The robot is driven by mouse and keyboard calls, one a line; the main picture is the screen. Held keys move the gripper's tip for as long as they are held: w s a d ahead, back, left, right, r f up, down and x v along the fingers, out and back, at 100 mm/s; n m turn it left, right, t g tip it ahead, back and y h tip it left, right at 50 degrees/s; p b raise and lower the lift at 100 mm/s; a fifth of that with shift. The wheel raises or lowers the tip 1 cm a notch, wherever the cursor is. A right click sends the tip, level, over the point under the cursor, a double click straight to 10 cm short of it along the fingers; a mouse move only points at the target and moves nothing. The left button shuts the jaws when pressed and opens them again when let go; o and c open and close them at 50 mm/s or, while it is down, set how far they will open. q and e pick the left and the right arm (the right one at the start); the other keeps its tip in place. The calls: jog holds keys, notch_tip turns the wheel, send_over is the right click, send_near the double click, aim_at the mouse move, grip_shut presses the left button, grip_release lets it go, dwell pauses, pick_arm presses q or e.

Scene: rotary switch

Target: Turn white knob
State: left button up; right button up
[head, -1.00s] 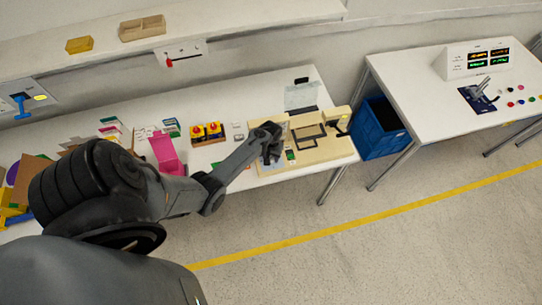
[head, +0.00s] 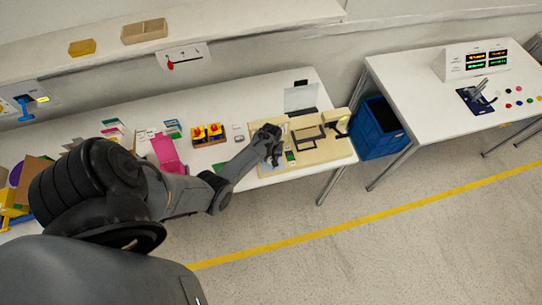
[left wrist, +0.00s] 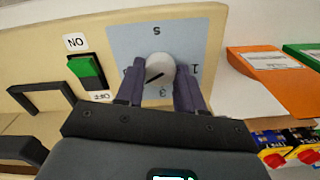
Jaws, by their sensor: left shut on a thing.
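The white knob (left wrist: 159,67) with a dark pointer line sits on a light blue dial plate (left wrist: 128,39) with numbers, on a beige panel (left wrist: 40,50). My left gripper (left wrist: 160,82) has its two fingers on either side of the knob and is shut on it. The pointer line lies at a slant across the knob. In the head view my left gripper (head: 270,146) is over the left part of the beige panel (head: 318,155), and it hides the knob there. My right gripper is not in view.
A green ON/OFF switch (left wrist: 86,72) and a black handle (left wrist: 42,96) are beside the dial on the panel. Orange and green boxes (left wrist: 270,70) stand close by on the other side. A blue crate (head: 376,127) is right of the table.

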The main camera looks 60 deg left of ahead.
pick_arm(q)
jog(key=n, duration=0.4)
jog(key=shift+n+p, duration=0.3)
jog(key=shift+p, duration=0.1)
jog(key=n, duration=0.2)
jog(key=shift+n, duration=0.3)
jog(key=n, duration=0.2)
jog(key=shift+n, duration=0.4)
jog(key=n+b, duration=0.1)
jog(key=n, duration=0.3)
jog(key=shift+f+n, duration=0.1)
jog(key=shift+n, duration=0.2)
jog(key=n+b, duration=0.2)
jog(key=n, duration=0.3)
jog(key=o, duration=1)
jog(key=shift+o, duration=0.2)
